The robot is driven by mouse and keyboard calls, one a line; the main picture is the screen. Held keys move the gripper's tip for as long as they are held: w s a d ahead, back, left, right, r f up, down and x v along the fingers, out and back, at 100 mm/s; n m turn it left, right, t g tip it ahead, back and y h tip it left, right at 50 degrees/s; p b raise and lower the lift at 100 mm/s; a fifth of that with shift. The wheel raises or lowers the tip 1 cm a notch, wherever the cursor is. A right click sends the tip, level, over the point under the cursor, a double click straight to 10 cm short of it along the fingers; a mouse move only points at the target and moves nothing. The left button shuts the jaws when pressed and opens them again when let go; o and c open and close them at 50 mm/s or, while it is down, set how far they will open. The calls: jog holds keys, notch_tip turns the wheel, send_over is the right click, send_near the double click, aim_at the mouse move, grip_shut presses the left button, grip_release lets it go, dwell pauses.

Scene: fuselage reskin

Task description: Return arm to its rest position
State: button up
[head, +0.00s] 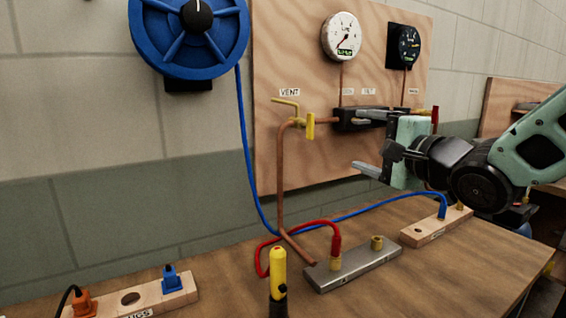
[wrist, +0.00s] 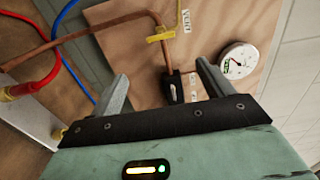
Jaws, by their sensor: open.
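My gripper (head: 362,140) is at the right of the head view, in front of the lower part of a wooden gauge panel (head: 300,60). Its two grey fingers are spread apart, with nothing seen between them. In the wrist view my gripper (wrist: 160,85) also shows its fingers wide apart, with the panel (wrist: 225,40), a copper pipe and a yellow valve handle (wrist: 161,35) beyond. The arm reaches in from the right edge. It partly hides the black manifold (head: 345,124) on the panel.
A workbench (head: 220,285) runs below, with a yellow flashlight (head: 278,275), a grey metal block (head: 352,268), wooden holders (head: 420,233) and red and blue hoses. A blue reel (head: 160,45) hangs at upper left. Two gauges (head: 341,36) sit high on the panel.

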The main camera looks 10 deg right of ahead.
jog(key=s+a+f+n+g+h+p, duration=0.1)
jog(key=s+a+f+n+g+p, duration=0.1)
jog(key=s+a+f+n+g, duration=0.3)
jog(key=s+a+f+n+g+h+p, duration=0.1)
jog(key=s+a+f+n+g, duration=0.25)
jog(key=f+n, duration=0.3)
jog(key=s+a+f+n+g+h+p, duration=0.1)
jog(key=s+n+g, duration=0.3)
jog(key=s, duration=0.4)
jog(key=s+a+f+n+g+h+p, duration=0.1)
jog(key=s+f+n+g, duration=0.3)
jog(key=s, duration=0.5)
jog(key=a+n+h, duration=0.1)
jog(key=n, duration=0.1)
jog(key=shift+s+a+n+g, duration=0.2)
jog(key=shift+a+n+g, duration=0.05)
jog(key=shift+n+g, duration=0.1)
